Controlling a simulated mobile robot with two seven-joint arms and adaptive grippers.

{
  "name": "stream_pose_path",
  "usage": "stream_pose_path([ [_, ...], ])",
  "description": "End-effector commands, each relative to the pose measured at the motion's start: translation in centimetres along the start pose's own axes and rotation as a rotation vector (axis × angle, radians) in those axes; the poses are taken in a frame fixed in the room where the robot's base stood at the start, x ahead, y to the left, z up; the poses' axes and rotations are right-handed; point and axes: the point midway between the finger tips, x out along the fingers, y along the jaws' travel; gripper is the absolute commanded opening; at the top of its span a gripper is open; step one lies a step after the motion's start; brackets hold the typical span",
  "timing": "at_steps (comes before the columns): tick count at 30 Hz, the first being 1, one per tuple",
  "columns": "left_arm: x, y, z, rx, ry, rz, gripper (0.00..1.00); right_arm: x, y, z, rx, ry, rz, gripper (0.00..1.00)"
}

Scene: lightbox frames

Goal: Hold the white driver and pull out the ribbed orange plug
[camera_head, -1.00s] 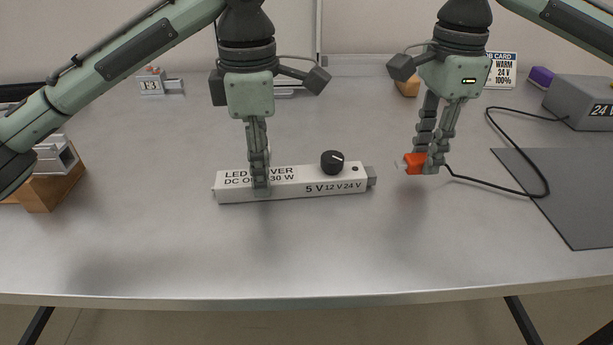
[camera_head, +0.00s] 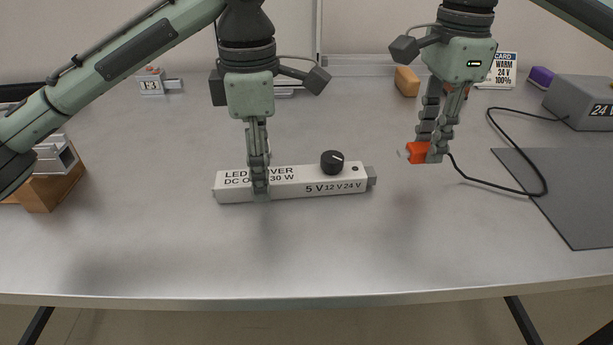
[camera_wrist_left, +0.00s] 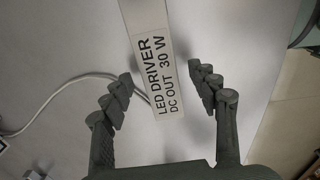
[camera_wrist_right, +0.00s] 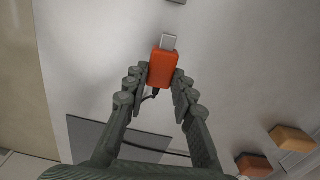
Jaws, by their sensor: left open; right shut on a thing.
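The white driver (camera_head: 300,180) lies on the metal table in the head view, with a black knob on top and a grey socket end at its right. My left gripper (camera_head: 259,185) is over the driver's left part. In the left wrist view the driver (camera_wrist_left: 160,70) lies between its open fingers, with a gap on each side. My right gripper (camera_head: 431,155) is shut on the orange plug (camera_head: 416,153), apart from the driver and to its right. In the right wrist view the plug (camera_wrist_right: 163,68) sits between the fingertips, its metal tip pointing away and its black cable behind.
The black cable (camera_head: 500,187) runs to a grey 24 V box (camera_head: 582,102) at the right. A dark mat (camera_head: 570,195) lies at the right. A wooden block (camera_head: 407,82) and a job card (camera_head: 502,70) stand behind. The front of the table is clear.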

Motion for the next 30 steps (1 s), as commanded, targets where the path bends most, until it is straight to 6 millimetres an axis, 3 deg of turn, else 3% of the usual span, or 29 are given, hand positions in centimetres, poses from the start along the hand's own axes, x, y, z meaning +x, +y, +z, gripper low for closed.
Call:
stream_pose_path([
  [7, -1.7, 0.1, 0.0, 0.0, 0.0, 0.004, 0.6, 0.0, 0.0, 0.0, 0.0, 0.0, 0.0, 0.0],
  [15, -7.5, 0.1, 0.0, -0.002, 0.001, 0.007, 0.6, 0.0, 0.0, 0.0, 0.0, 0.0, 0.0, 0.0],
  [21, -10.7, 0.1, 0.0, -0.001, 0.001, 0.002, 0.6, 0.0, 0.0, 0.0, 0.0, 0.0, 0.0, 0.0],
  [30, -12.1, 0.0, 0.0, 0.0, 0.0, 0.0, 0.6, 0.0, 0.0, 0.0, 0.0, 0.0, 0.0, 0.0],
])
